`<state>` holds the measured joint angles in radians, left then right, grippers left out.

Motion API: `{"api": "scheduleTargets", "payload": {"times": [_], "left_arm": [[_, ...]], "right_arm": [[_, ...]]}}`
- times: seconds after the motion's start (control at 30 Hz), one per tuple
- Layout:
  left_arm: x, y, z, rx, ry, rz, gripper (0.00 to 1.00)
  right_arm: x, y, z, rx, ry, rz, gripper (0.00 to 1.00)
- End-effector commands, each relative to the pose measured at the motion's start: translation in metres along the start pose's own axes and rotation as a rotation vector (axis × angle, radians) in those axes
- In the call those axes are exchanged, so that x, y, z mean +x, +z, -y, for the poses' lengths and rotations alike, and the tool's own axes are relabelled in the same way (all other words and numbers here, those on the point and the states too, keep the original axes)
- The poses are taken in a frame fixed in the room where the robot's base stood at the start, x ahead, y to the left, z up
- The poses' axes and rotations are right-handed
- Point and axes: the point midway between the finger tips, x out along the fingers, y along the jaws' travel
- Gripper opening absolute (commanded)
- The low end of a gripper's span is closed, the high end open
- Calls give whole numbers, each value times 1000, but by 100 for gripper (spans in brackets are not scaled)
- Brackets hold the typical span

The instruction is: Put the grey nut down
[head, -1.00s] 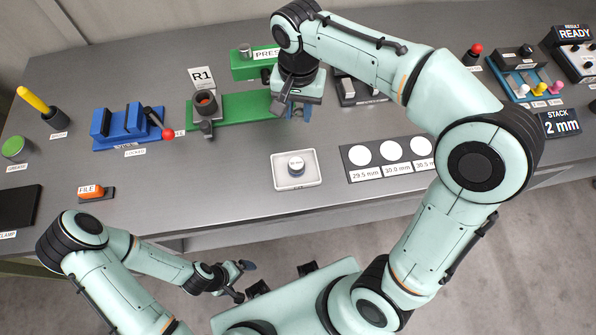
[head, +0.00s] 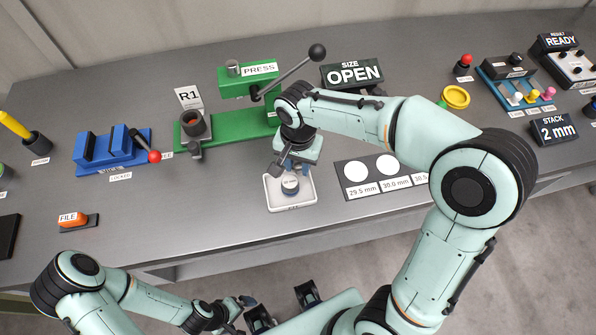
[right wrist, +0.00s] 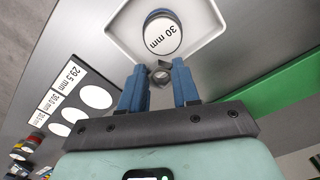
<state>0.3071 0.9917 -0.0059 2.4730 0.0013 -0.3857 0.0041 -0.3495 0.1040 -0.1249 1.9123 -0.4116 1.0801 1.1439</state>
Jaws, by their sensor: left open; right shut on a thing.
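The small grey nut (right wrist: 161,74) sits between the blue fingertips of my right gripper (right wrist: 160,82) in the right wrist view. That gripper is shut on it. In the head view my right gripper (head: 290,168) is at the far side of the white tray (head: 272,203), and the nut cannot be made out there. I cannot tell whether the nut touches the tray. A round piece marked 30 mm (right wrist: 162,35) stands in the tray, just beyond the nut in the wrist view. My left gripper (head: 240,305) is open and empty, off the table's front edge.
The green press (head: 235,125) with a raised black-knobbed lever stands behind the tray. A card of white circles (head: 368,178) lies right of the tray. A blue clamp fixture (head: 110,150) and orange file (head: 73,218) are at left. Bare table lies between file and tray.

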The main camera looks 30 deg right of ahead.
Motion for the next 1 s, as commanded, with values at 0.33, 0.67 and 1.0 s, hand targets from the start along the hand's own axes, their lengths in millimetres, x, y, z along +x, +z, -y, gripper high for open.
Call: {"api": "scheduleTargets", "payload": {"times": [0.33, 0.67, 1.0], "left_arm": [[6, 2, 3, -1, -1, 3, 99], [6, 2, 3, -1, -1, 3, 99], [2, 0, 1, 0, 0, 1, 99]], "right_arm": [[42, 1, -1, 1, 5, 4, 0], [45, 1, -3, 6, 11, 8, 42], [16, 0, -3, 6, 10, 6, 42]]}}
